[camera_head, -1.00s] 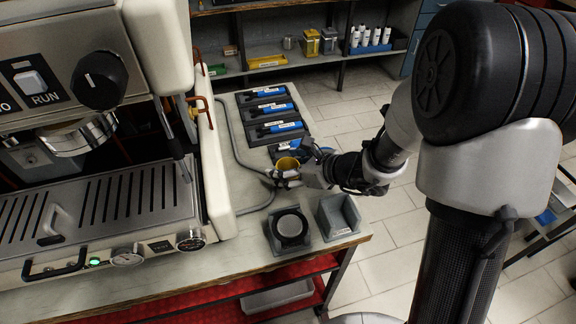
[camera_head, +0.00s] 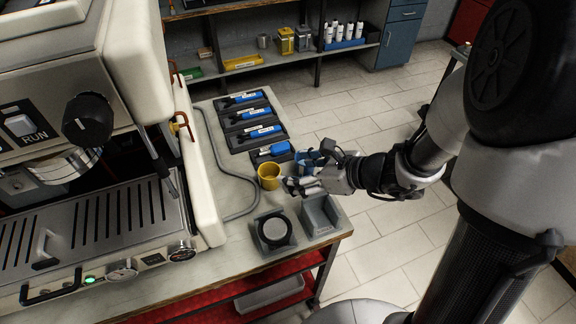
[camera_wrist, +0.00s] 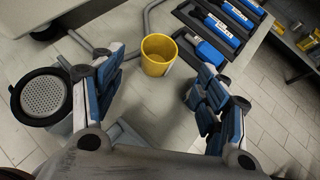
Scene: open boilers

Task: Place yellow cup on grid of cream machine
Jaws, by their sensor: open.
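The yellow cup (camera_head: 269,176) stands upright on the bench, right of the cream machine (camera_head: 206,190). It also shows in the wrist view (camera_wrist: 157,56), ahead of and between the spread fingers, not touched by them. My gripper (camera_head: 296,180) is open and empty, just right of the cup in the head view. In the wrist view my gripper (camera_wrist: 160,90) shows both blue-padded fingers wide apart. The slotted metal grid (camera_head: 95,222) of the machine is at the left, below the brew head (camera_head: 65,165), with no cup on it.
Blue-handled tools lie in dark trays (camera_head: 250,115) behind the cup. A grey holder with a round black-rimmed part (camera_head: 275,230) and an empty grey bin (camera_head: 320,215) stand at the bench's front right. A grey hose (camera_head: 225,170) runs along the bench between machine and cup.

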